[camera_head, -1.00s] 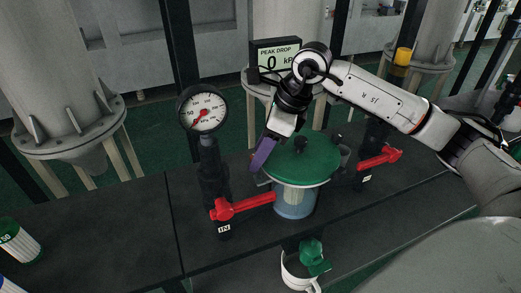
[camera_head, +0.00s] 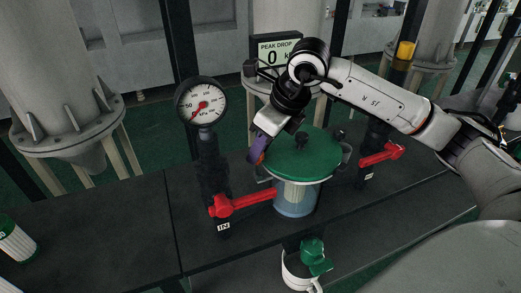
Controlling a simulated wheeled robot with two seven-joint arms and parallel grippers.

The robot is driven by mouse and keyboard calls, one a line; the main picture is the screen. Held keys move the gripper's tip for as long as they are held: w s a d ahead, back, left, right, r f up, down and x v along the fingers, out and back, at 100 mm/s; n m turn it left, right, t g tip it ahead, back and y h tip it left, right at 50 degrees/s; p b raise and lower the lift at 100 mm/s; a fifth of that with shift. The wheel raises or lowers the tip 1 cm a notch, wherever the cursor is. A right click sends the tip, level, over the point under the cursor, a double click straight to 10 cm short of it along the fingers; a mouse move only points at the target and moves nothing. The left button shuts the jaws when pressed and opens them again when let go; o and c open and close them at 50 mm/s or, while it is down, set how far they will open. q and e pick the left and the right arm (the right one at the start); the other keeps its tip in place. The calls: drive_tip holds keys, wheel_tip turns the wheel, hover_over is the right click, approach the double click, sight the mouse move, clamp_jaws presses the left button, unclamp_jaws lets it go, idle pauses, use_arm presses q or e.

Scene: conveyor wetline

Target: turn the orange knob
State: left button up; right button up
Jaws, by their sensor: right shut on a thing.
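My right gripper (camera_head: 259,155), with purple fingertips, is at the left edge of the green lid (camera_head: 303,153). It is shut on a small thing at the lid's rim. A bit of orange (camera_head: 262,159) shows between the fingertips, which fits the orange knob, though most of it is hidden by the fingers. The green lid covers a clear filter housing (camera_head: 296,199) and has small dark knobs on top. My left gripper is not in view.
A red-handled valve (camera_head: 240,204) marked IN stands left of the housing, below a round gauge (camera_head: 202,101). Another red handle (camera_head: 380,155) is on the right. A display (camera_head: 277,51) reads PEAK DROP 0. A white mug (camera_head: 300,272) stands below a green tap (camera_head: 315,258).

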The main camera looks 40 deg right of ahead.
drive_tip(key=shift+a+m+h+b, duration=0.1)
drive_tip(key=shift+m+h+b, duration=0.3)
drive_tip(key=shift+m, duration=0.6)
drive_tip(key=shift+r, duration=0.1)
drive_tip(key=o, duration=1.1)
drive_tip(key=v, duration=1)
drive_tip(key=shift+s+r, duration=0.1)
drive_tip(key=shift+s, duration=0.1)
